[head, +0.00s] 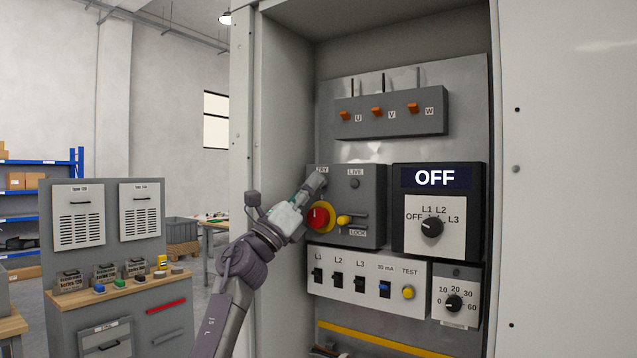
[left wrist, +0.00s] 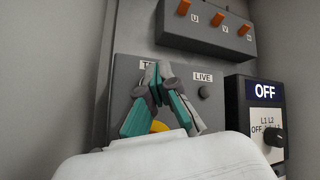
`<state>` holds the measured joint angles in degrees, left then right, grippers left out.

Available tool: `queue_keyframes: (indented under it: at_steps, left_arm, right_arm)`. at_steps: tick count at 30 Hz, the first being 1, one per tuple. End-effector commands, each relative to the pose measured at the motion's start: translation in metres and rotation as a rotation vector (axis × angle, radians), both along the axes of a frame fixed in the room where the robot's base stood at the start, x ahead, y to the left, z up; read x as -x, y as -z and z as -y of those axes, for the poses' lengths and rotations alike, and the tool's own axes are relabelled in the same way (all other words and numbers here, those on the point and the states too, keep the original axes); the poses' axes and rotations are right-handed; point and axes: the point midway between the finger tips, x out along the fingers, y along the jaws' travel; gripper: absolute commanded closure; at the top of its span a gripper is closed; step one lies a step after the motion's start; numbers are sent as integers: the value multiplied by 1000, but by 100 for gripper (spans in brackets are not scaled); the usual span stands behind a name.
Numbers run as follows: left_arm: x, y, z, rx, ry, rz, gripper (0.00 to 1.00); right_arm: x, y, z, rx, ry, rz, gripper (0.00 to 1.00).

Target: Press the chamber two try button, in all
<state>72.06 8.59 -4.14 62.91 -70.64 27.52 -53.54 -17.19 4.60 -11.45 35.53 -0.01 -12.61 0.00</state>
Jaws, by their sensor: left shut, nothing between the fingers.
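My left gripper (head: 318,181) is shut with nothing between its fingers. It reaches into the open cabinet at the grey switch box (head: 371,197), at the spot under the "TRY" label (head: 322,169). The fingers hide whatever is under that label, so I cannot tell whether they touch a button. In the left wrist view the shut fingertips (left wrist: 157,70) cover the same spot, left of the "LIVE" label (left wrist: 203,77). Below the gripper is a red rotary knob (head: 319,217) on a yellow plate. My right gripper is not in view.
An "OFF" display (head: 435,177) with a selector knob (head: 432,227) is right of the switch box. Breakers and a yellow TEST button (head: 408,292) sit below. Orange U, V, W levers (head: 377,112) are above. The cabinet's left wall (head: 285,110) stands close to my arm.

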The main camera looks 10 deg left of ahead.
Motion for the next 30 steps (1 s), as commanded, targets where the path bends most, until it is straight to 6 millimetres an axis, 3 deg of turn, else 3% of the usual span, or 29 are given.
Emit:
queue_keyframes:
  at_steps: [30]
  left_arm:
    - [17, 3, -10, 0, -3, -1, 100]
  right_arm:
    - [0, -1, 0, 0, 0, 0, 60]
